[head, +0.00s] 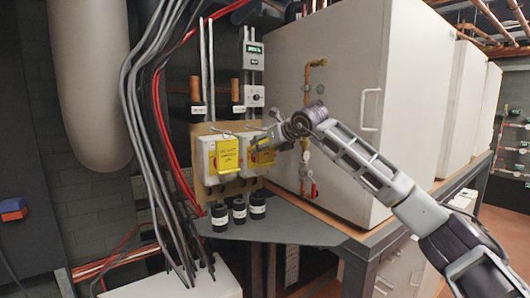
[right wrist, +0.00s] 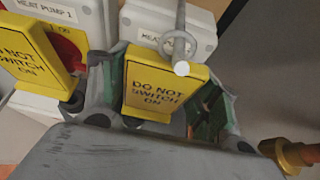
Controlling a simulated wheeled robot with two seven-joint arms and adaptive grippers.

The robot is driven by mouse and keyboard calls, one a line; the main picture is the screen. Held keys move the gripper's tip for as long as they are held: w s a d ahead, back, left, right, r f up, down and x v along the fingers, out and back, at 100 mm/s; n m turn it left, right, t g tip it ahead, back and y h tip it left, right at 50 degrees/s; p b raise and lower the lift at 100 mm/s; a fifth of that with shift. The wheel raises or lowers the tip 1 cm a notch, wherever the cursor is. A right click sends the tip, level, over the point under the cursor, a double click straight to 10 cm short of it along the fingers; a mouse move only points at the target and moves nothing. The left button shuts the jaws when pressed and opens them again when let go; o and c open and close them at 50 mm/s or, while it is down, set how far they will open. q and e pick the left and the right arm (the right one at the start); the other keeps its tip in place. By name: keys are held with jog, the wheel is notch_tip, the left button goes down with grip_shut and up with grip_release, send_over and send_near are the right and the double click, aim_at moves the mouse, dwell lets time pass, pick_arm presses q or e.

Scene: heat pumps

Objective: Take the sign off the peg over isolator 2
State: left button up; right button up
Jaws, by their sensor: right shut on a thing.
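The yellow sign over isolator 2 (right wrist: 153,88) reads "DO NOT SWITCH ON". It stands between the two fingers of my right gripper (right wrist: 155,108), which is shut on it; in the head view the gripper (head: 268,141) partly covers this sign (head: 263,157). The peg (right wrist: 180,42) sticks out just above the sign, with a ring around it; I cannot tell whether the sign still hangs from it. The second yellow sign (head: 227,155) hangs on the left isolator, labelled heat pump 1 (right wrist: 48,10). My left gripper is not in view.
Three black cylinders with white labels (head: 239,211) stand on the grey shelf (head: 290,222) below the isolators. Grey and red cables (head: 150,130) run down at the left. A large white cabinet (head: 335,100) and copper pipe (head: 307,90) stand close at the right.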

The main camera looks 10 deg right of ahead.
jog(key=shift+r, duration=0.7)
dwell(0.6)
jog(key=shift+d, duration=0.1)
jog(key=shift+s, duration=0.2)
jog(key=shift+s+d+b, duration=0.15)
jog(key=shift+s+b, duration=0.15)
jog(key=shift+s, duration=0.2)
jog(key=shift+d+f+b, duration=0.1)
jog(key=shift+b, duration=0.2)
jog(key=shift+s, duration=0.3)
jog(key=shift+w, duration=0.1)
jog(key=shift+s+d+b, duration=0.2)
jog(key=shift+s+b, duration=0.3)
jog(key=shift+s, duration=0.1)
jog(key=shift+s+d+b, duration=0.2)
jog(key=shift+s+b, duration=0.3)
jog(key=shift+s, duration=0.1)
